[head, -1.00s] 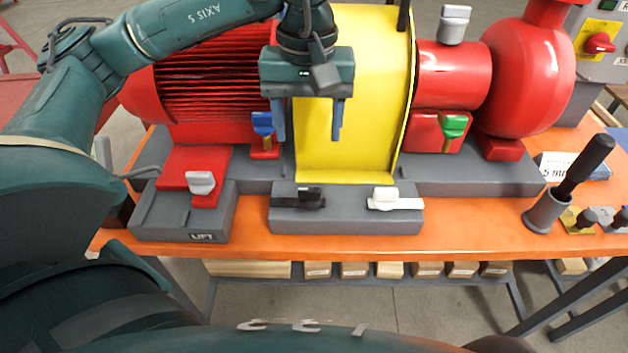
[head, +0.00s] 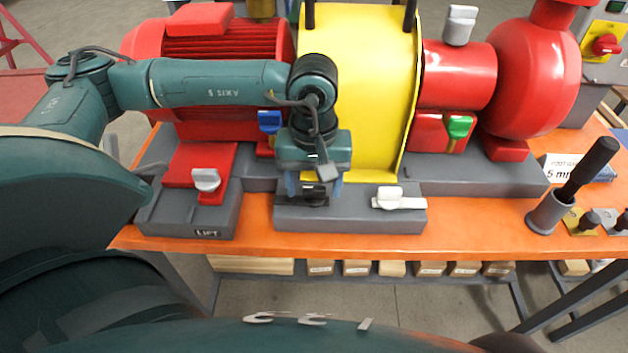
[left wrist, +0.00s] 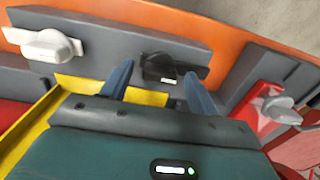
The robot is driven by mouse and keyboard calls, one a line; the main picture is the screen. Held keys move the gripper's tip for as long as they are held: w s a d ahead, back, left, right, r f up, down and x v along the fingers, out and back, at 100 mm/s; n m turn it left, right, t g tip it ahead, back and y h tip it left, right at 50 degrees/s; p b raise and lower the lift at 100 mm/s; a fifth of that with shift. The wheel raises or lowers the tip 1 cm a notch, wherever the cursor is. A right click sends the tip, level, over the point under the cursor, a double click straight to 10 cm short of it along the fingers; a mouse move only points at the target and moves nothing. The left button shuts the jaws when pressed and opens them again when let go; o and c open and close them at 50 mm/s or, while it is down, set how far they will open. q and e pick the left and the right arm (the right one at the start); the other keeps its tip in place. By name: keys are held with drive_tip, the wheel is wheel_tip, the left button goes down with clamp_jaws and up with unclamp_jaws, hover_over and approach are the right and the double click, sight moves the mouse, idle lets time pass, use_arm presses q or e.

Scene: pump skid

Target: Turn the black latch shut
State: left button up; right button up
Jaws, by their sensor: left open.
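The black latch (head: 314,198) sits on the grey block (head: 350,220) at the front of the orange bench, below the yellow guard. It also shows in the left wrist view (left wrist: 162,67), between and a little beyond my fingertips. My left gripper (head: 314,188) is open and points down at the latch, with one blue finger on each side of it. In the head view the gripper hides part of the latch. I cannot tell whether the fingers touch it. My right gripper is not in view.
A white latch (head: 398,200) is on the same block to the right. A grey-knobbed latch (head: 206,180) is at left, with blue (head: 269,122) and green (head: 459,127) latches behind. The yellow guard (head: 375,100) stands close behind my gripper. A black-handled tool stands in a holder (head: 549,215) at right.

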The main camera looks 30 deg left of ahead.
use_arm(q)
drive_tip(key=shift+c, duration=0.6)
clamp_jaws()
